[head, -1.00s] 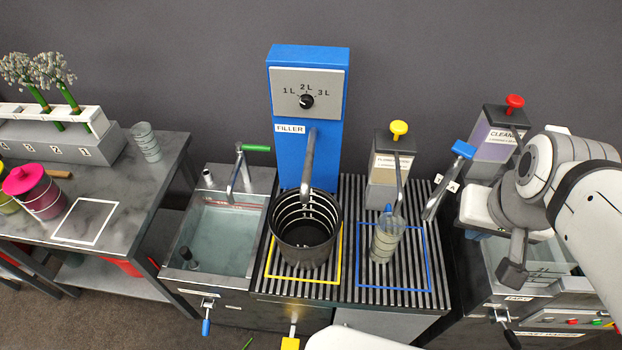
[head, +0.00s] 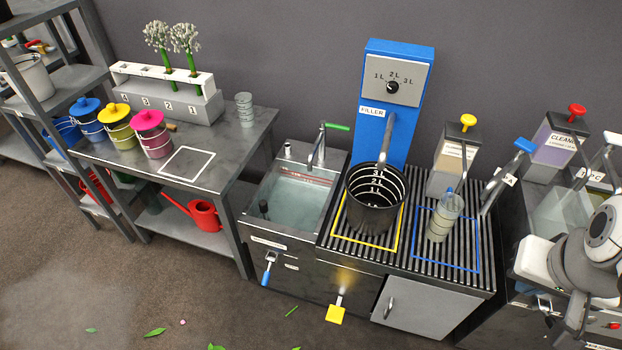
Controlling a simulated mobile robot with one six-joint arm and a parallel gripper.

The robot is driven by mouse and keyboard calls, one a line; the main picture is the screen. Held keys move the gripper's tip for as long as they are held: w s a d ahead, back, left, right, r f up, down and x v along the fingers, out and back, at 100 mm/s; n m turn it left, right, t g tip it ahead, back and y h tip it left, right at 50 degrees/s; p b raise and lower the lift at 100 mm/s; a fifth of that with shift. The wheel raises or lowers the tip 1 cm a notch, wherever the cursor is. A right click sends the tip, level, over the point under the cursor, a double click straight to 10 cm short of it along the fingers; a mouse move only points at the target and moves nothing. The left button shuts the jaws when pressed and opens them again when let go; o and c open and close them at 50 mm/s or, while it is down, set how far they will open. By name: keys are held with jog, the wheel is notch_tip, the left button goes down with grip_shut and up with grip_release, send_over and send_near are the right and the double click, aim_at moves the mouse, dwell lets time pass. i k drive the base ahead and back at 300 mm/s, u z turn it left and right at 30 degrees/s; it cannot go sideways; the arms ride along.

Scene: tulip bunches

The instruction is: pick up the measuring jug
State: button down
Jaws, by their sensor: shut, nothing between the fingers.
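A clear, graduated cup that looks like the measuring jug (head: 442,220) stands upright inside the blue square on the slatted rack. Something small and blue shows at its rim; I cannot tell what it is. A similar ridged clear vessel (head: 244,108) stands on the grey table at left, beside the flower rack. My gripper (head: 572,320) is at the right edge, to the right of the slatted rack and apart from both vessels. It is shut and empty, and partly hidden by my wrist.
A black bucket (head: 374,205) stands in the yellow square under the blue filler (head: 390,110). A dispenser with a yellow knob (head: 452,160) and a blue-handled tap (head: 505,175) stand close behind the jug. A sink (head: 290,195) lies left. The floor in front is mostly clear.

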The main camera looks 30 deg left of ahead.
aim_at(450, 205)
jog(key=z, duration=0.05)
jog(key=k, duration=0.2)
jog(key=u, duration=1.25)
jog(key=i, duration=0.8)
jog(key=z, duration=0.2)
jog(key=k, duration=1.25)
jog(key=z, duration=1)
jog(key=i, duration=1.15)
jog(key=u, duration=0.4)
